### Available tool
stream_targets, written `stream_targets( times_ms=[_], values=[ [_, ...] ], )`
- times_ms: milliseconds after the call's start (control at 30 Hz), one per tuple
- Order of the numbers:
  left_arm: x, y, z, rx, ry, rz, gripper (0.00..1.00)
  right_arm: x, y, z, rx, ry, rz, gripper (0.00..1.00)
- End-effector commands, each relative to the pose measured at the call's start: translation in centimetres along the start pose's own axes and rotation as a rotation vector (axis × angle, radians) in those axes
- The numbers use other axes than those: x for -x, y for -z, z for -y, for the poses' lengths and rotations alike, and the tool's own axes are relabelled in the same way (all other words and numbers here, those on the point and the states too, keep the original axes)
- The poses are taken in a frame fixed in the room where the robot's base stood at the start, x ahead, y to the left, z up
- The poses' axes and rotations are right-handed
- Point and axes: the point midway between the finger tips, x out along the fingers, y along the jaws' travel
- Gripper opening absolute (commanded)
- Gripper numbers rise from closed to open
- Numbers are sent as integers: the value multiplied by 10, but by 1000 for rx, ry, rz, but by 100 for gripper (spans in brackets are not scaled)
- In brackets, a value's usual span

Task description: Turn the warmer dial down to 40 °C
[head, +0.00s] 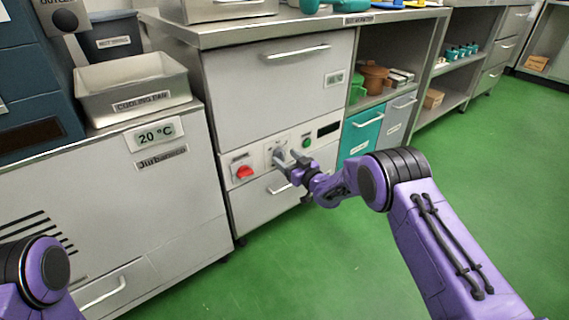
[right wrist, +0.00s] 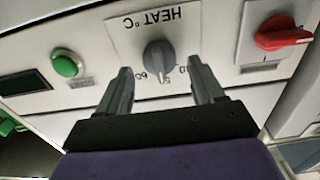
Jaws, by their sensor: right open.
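The grey warmer dial (right wrist: 160,58) sits on a white plate marked HEAT °C, upside down in the right wrist view. In the head view the right gripper (head: 286,158) is at the warmer's control panel and partly covers the dial. Whether the fingers touch the dial is not clear. My left gripper is out of view; only part of my left arm shows.
A red switch (right wrist: 284,34) and a green button (right wrist: 66,63) flank the dial, with a dark display (right wrist: 25,82) beyond the button. A drawer handle (head: 285,187) lies below the panel. A cooling pan (head: 135,88) stands on the 20 °C unit at left. Green floor is clear at right.

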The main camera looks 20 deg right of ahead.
Motion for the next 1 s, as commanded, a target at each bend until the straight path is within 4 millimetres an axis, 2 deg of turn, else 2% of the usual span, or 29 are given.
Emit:
stream_targets(
  times_ms=[133,400,433,567,600,1000],
  values=[
    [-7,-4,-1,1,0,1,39,-16,-2,0,1,0,0,67],
    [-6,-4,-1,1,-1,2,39,-18,0,0,-1,-1,2,67],
    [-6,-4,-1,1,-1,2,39,-18,0,0,-1,-1,2,61],
    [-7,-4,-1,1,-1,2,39,-18,0,0,-1,-1,2,18],
    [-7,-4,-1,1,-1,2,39,-18,-1,0,-1,-1,2,13],
    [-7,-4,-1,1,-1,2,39,-18,-1,1,71,1,3,13]
  ],
)
